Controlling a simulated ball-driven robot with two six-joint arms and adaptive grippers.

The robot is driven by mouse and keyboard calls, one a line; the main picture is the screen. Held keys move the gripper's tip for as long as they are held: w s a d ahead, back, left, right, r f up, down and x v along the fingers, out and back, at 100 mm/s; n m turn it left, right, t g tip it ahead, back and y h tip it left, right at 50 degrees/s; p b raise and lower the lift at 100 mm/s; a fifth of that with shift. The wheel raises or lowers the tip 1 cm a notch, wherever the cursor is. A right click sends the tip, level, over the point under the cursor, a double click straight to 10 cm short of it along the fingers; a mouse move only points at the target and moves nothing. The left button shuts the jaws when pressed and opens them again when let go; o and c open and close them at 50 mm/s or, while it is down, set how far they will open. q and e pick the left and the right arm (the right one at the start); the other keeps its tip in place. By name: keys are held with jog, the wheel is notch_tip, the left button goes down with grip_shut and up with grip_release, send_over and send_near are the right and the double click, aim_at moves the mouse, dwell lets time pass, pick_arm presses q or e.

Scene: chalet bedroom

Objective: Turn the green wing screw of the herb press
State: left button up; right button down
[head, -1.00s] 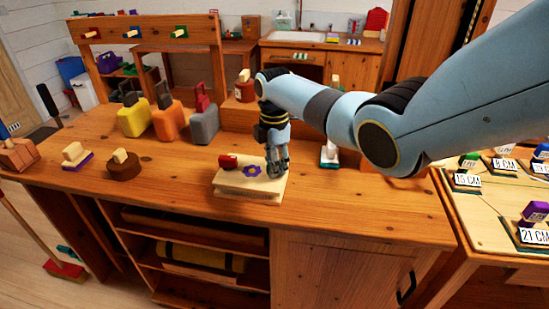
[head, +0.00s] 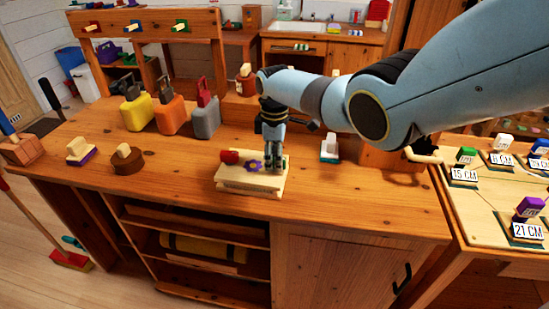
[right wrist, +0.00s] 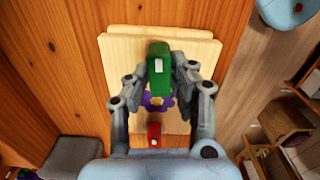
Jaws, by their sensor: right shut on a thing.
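The herb press (head: 232,180) is a pair of pale wooden boards near the front edge of the wooden counter. A purple flower (head: 253,165) lies at its middle and a red wing screw (head: 229,156) stands at its left end. My right gripper (head: 273,165) points down at the press's right end. In the right wrist view, the fingers of my right gripper (right wrist: 160,78) are shut on the green wing screw (right wrist: 158,62), one on each side. In the head view the fingers hide the green screw. My left gripper is not in view.
Behind the press stand yellow (head: 137,113), orange (head: 170,117) and grey (head: 205,120) can-like containers. A round brown block (head: 127,162) lies to the left. A small white-topped block (head: 330,148) is to the right. Bare counter lies around the press.

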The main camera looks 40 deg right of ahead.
dwell(0.4)
jog(key=c, duration=1.2)
grip_release()
jog(key=shift+o, duration=0.2)
notch_tip(320, 180, up, 12)
